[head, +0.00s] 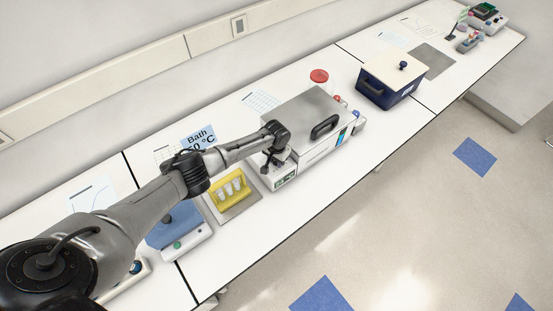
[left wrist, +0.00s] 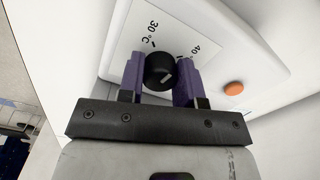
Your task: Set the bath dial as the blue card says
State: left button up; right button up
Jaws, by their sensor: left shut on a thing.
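The bath (head: 318,112) is a white box with a grey metal lid and a black handle, at mid-bench in the head view. My left gripper (left wrist: 160,75) is shut on the dial, one purple finger on each side. In the head view the left gripper (head: 271,163) is at the bath's left end. The blue card (head: 199,136) reads "Bath" and a temperature ending in "0 °C"; my arm partly covers its first digit. My right gripper is out of view.
A yellow rack with white tubes (head: 230,186) stands left of the bath. A blue-topped device (head: 174,225) is further left, under my arm. A dark blue box with a white lid (head: 391,78) stands to the right. An orange button (left wrist: 233,89) is near the dial.

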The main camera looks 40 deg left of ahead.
pick_arm(q)
jog(key=m, duration=0.3)
jog(key=shift+m, duration=0.4)
jog(key=m, duration=0.3)
jog(key=shift+m, duration=0.3)
jog(key=m, duration=0.3)
jog(key=shift+m+b, duration=0.3)
jog(key=shift+b, duration=0.05)
jog(key=m, duration=0.3)
jog(key=shift+w+m+b, duration=0.1)
jog(key=shift+m+b, duration=0.2)
jog(key=m, duration=0.3)
jog(key=shift+m+b, duration=0.3)
jog(key=shift+b, duration=0.05)
jog(key=m, duration=0.3)
jog(key=shift+m+b, duration=0.3)
jog(key=shift+b, duration=0.1)
jog(key=shift+r+m+b, duration=0.1)
jog(key=shift+m+b, duration=0.25)
jog(key=shift+m, duration=1.45)
jog(key=shift+w, duration=0.1)
